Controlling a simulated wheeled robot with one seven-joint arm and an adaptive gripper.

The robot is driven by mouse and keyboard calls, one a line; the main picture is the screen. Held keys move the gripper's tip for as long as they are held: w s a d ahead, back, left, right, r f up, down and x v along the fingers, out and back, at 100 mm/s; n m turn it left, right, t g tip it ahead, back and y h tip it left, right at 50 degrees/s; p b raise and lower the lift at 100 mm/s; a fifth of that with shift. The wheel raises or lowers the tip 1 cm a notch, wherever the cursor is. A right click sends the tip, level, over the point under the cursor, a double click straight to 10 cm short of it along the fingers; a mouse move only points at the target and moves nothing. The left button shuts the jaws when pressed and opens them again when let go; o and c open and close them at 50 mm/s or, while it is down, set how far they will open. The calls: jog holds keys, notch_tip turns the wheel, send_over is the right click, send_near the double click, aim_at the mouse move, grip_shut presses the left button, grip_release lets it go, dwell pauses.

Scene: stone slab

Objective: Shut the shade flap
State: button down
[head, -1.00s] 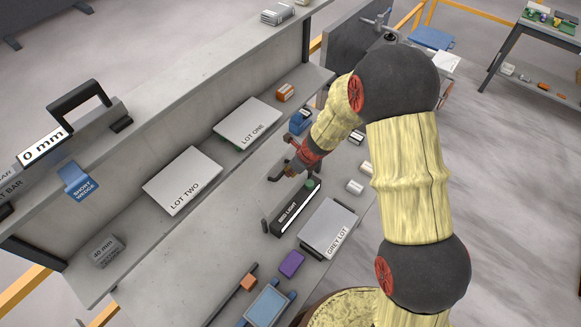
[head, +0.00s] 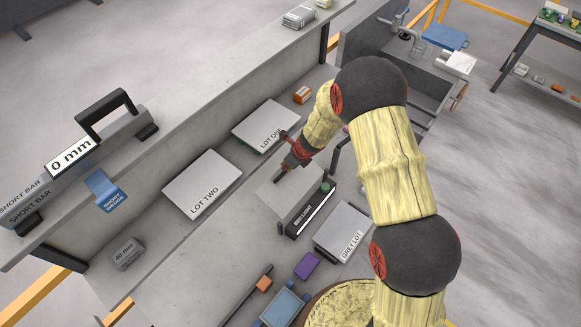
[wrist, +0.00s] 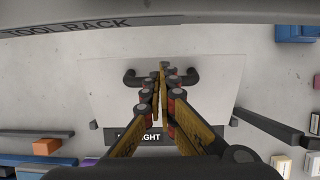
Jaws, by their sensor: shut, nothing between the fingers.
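The shade flap (head: 296,199) is a pale grey panel behind the dark bar light (head: 311,214), whose label ends in "LIGHT". In the wrist view the flap (wrist: 215,92) fills the middle, with a dark handle (wrist: 130,78) near its far edge. My gripper (head: 277,180) is over the flap in the head view. In the wrist view its fingers (wrist: 163,72) are together, with nothing between them, and hide the middle of the handle. I cannot tell whether the tips touch the flap or handle, nor the flap's exact tilt.
Plates LOT ONE (head: 262,122) and LOT TWO (head: 202,183) lie to the left, GREY LOT (head: 343,230) to the right. A purple block (head: 306,265) and blue tray (head: 281,308) lie nearer. A raised shelf with a black-handled bar (head: 105,115) runs along the left.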

jog(key=shift+w+a+f, duration=0.6)
jog(key=shift+a+f, duration=0.15)
jog(key=shift+f, duration=0.1)
